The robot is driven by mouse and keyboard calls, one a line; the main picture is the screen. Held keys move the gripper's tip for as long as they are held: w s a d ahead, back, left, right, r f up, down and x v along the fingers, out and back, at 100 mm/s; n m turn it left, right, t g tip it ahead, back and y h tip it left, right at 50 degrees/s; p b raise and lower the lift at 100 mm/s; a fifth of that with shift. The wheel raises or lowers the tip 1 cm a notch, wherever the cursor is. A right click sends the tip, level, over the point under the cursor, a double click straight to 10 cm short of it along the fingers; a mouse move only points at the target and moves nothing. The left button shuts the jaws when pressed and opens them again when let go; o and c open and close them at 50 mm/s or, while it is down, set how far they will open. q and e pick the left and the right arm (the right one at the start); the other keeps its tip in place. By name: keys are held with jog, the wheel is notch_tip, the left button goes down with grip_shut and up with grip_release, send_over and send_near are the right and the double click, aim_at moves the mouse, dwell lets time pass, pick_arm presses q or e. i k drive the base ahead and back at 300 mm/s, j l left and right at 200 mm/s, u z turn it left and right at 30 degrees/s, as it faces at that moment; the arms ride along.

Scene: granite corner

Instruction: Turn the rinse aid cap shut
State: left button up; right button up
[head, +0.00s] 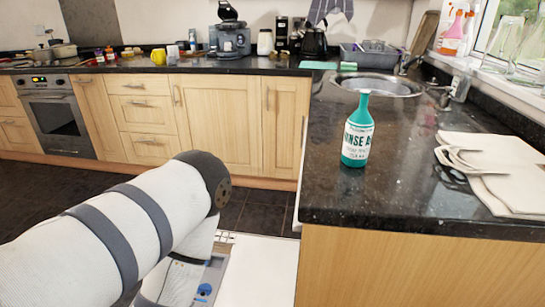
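A grey dispenser panel (219,272) is partly visible on the white inner face of an open door (266,271) at the bottom centre. A small blue round part (204,290), which looks like the rinse aid cap, sits on this panel near the bottom edge. I cannot tell how far it is turned. My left arm comes in from the left, bends and goes down beside the panel, covering part of it. Its gripper is out of the picture. My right gripper is not in view. A teal bottle labelled as rinse aid (357,133) stands upright on the dark counter.
The dark granite counter (410,195) overhangs to the right of the door. Wooden cabinets and an oven (55,120) line the back. Dark floor tiles lie between.

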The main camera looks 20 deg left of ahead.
aim_at(207, 287)
jog(key=u, duration=1.5)
jog(key=i+j+z, duration=0.2)
jog(key=z, duration=0.2)
jog(key=i+j+z, duration=0.2)
jog(key=z, duration=0.2)
jog(key=i+j+z, duration=0.1)
jog(key=j+z, duration=0.25)
jog(key=i+j+z, duration=0.1)
jog(key=j+z, duration=1.1)
